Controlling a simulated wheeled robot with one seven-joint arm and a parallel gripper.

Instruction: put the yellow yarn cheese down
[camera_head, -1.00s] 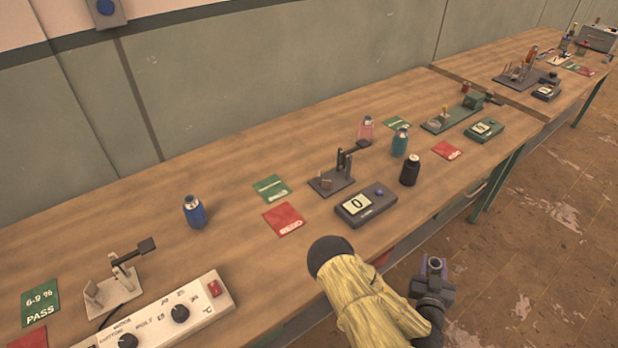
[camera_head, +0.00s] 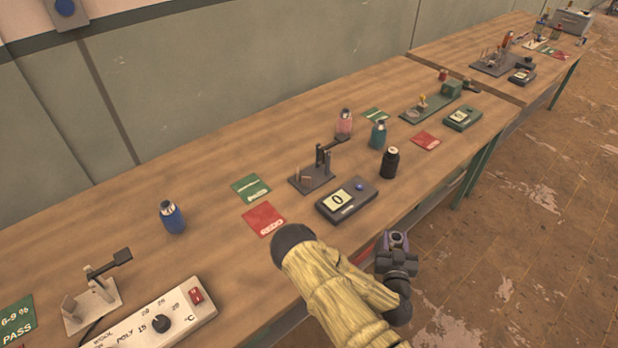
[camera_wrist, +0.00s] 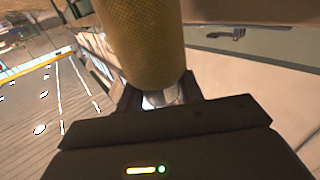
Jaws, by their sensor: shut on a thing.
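The yellow yarn cheese (camera_wrist: 147,40) is a yellow, textured cylinder at the top middle of the wrist view. My gripper (camera_wrist: 160,97) is shut on its near end, where a pale, shiny part shows between the jaws. The far end of the cheese runs out of the frame. In the head view I cannot make out the cheese. The end of my arm there is at the lower middle, past the front edge of the workbench, beside my yellow-sleeved arm.
The long wooden workbench (camera_head: 120,225) holds a blue bottle-like item (camera_head: 172,217), a grey readout box (camera_head: 347,200), a black item (camera_head: 390,163), a red card (camera_head: 263,219), a green card (camera_head: 251,188) and a white control box (camera_head: 150,318). Bare wood lies around the blue item.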

